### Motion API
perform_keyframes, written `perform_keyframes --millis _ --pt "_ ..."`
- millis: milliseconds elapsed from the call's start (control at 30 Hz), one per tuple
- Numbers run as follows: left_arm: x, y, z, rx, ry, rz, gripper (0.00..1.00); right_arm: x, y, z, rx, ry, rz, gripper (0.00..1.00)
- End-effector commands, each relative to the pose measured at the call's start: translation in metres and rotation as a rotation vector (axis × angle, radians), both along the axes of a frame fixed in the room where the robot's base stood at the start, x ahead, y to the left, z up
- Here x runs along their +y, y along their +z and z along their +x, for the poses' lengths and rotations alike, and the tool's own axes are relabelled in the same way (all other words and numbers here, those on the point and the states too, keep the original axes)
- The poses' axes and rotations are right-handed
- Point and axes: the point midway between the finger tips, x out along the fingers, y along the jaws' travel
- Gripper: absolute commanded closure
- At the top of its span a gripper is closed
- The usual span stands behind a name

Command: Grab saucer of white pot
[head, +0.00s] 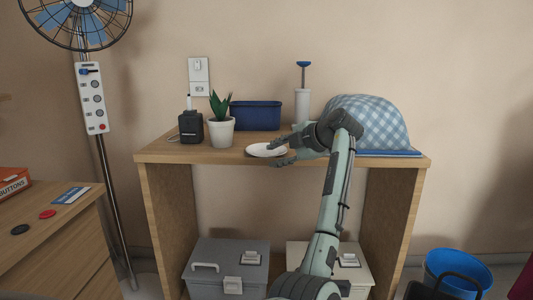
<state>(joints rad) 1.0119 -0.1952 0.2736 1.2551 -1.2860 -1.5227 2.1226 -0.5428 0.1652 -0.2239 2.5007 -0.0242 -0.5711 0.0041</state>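The white pot (219,132) with a green spiky plant stands upright on the wooden shelf top. A white saucer (260,150) lies to its right near the shelf's front edge, apart from the pot. The saucer's right part is partly hidden by the gripper. I cannot tell whether the fingers touch it.
On the wooden shelf (160,157) are a black box (191,127), a blue planter (256,115), a white pump (302,106) and a blue checkered cloth heap (372,122). Toolboxes (226,267) sit below. A fan (82,15) stands left; a blue bucket (457,268) stands right.

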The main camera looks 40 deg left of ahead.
Motion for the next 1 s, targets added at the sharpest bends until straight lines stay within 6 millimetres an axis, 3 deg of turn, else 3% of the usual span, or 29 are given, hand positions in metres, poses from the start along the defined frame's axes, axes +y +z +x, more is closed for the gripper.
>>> perform_keyframes --millis 33,300,1000 --pt "-0.0003 0.0001 0.0 0.0 0.0 0.0 0.69 0.0 0.0001 0.0 0.0 0.0 0.0 0.67" --pt "-0.0005 0.0002 0.0 0.0 0.0 0.0 1.0 0.0001 0.0003 0.0 -0.001 0.0 0.0 0.67" --pt "-0.0009 0.0045 0.0 0.0 0.0 -0.002 1.0 0.0003 -0.0002 -0.0001 0.002 0.001 0.0 0.67"
